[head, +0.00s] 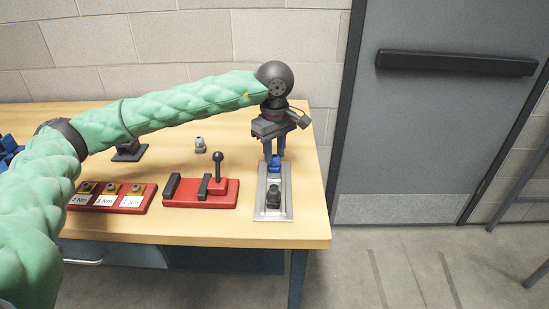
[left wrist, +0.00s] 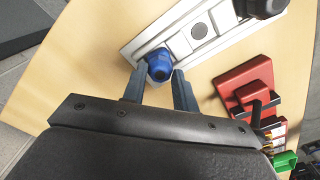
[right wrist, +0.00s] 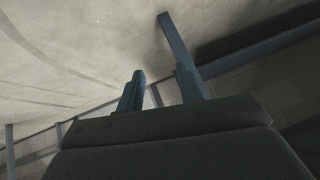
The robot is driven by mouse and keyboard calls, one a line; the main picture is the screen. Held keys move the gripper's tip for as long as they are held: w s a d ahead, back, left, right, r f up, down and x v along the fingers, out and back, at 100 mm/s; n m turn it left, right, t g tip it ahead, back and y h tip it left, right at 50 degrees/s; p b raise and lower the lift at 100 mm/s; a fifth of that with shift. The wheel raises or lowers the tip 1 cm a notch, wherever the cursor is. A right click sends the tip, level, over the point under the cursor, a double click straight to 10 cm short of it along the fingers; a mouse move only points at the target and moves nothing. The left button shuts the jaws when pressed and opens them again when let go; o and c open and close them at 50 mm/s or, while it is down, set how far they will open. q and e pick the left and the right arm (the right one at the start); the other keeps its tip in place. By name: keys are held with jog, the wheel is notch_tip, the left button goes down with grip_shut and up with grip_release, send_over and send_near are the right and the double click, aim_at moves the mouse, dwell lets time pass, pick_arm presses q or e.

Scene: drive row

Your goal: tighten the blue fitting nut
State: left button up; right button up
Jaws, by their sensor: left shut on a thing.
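The blue fitting nut (head: 275,164) sits on the far part of a light metal plate (head: 260,205) near the table's right end. My left gripper (head: 275,152) points down over it and is shut on it. In the left wrist view the blue nut (left wrist: 159,66) shows between the tips of the two fingers (left wrist: 159,75). Its underside is hidden. My right gripper (right wrist: 160,85) shows only in the right wrist view, its fingers apart with nothing between them, away from the table.
A black fitting (head: 273,196) stands on the same plate, nearer the front. Left of it are a red base with a black lever (head: 218,168), a red tray with labelled pieces (head: 110,198) and a small grey fitting (head: 200,145). A wall rises behind the table; a grey door (head: 430,120) stands to the right.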

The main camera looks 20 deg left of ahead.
aim_at(274, 156)
pick_arm(q)
jog(key=shift+f+m+b, duration=0.2)
jog(key=shift+m+b, duration=0.6)
jog(key=m+b, duration=0.4)
jog(key=m, duration=0.1)
jog(key=o, duration=0.6)
jog(key=shift+r, duration=0.2)
jog(key=shift+c, duration=0.2)
jog(key=o, duration=1)
pick_arm(e)
notch_tip(274, 156, down, 6)
jog(key=shift+d+f, duration=0.15)
jog(key=shift+f, duration=0.1)
pick_arm(q)
jog(key=shift+o, duration=0.2)
pick_arm(e)
jog(key=shift+s, duration=0.1)
pick_arm(q)
jog(key=shift+r+p, duration=1.1)
jog(key=shift+r, duration=2.4)
pick_arm(e)
jog(key=shift+r, duration=0.85)
jog(key=shift+r, duration=0.1)
